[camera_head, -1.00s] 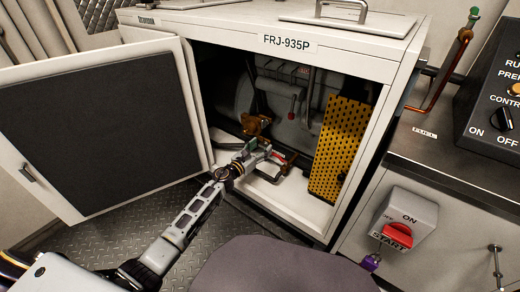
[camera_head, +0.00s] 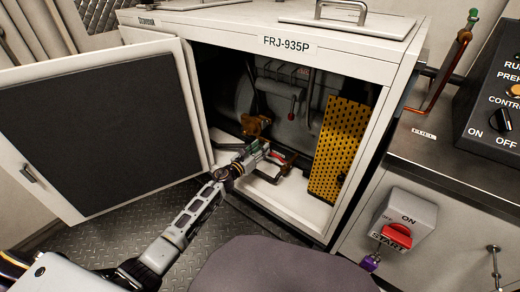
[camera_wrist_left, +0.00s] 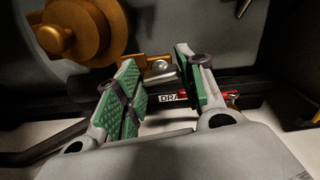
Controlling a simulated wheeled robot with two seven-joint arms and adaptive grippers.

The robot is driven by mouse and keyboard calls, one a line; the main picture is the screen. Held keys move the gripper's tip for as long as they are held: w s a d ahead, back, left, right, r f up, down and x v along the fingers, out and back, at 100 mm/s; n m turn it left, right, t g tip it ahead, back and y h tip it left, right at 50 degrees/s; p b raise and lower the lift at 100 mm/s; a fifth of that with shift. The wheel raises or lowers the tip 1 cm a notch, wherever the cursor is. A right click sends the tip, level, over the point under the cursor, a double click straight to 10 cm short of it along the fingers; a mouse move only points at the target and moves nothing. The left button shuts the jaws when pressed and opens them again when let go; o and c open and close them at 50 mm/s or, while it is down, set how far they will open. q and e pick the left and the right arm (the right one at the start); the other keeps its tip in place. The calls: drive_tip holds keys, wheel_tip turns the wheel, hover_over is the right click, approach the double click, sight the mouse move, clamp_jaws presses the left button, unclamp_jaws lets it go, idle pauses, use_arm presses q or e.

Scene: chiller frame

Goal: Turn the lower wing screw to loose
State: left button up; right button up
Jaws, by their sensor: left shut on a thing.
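My left gripper (camera_head: 256,150) reaches into the open lower bay of the white cabinet. Its green-padded fingers show in the left wrist view (camera_wrist_left: 161,72). A brass bracket is behind the screw. A larger round brass fitting (camera_wrist_left: 80,32) sits at upper left in the wrist view, and brass parts (camera_head: 257,127) show just above the gripper in the head view. My right gripper is not in view.
The cabinet door (camera_head: 90,125) stands open on the left. A yellow perforated panel (camera_head: 342,148) stands at the right inside the bay. A red-handled part (camera_head: 275,160) lies by the gripper. A start switch box (camera_head: 405,222) is outside at right.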

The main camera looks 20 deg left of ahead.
use_arm(q)
drive_tip(key=shift+a+f+n+p, duration=0.1)
drive_tip(key=shift+n+p, duration=1.5)
drive_tip(key=shift+n, duration=2.45)
drive_tip(key=shift+a+n+p, duration=0.1)
drive_tip(key=shift+n+p, duration=1.45)
drive_tip(key=shift+n, duration=2.5)
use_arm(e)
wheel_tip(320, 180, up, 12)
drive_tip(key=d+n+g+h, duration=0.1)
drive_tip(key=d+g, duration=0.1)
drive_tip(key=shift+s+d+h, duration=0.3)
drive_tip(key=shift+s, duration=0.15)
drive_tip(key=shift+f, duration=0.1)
use_arm(q)
drive_tip(key=o, duration=1)
drive_tip(key=shift+d, duration=0.1)
drive_tip(key=shift+v, duration=6)
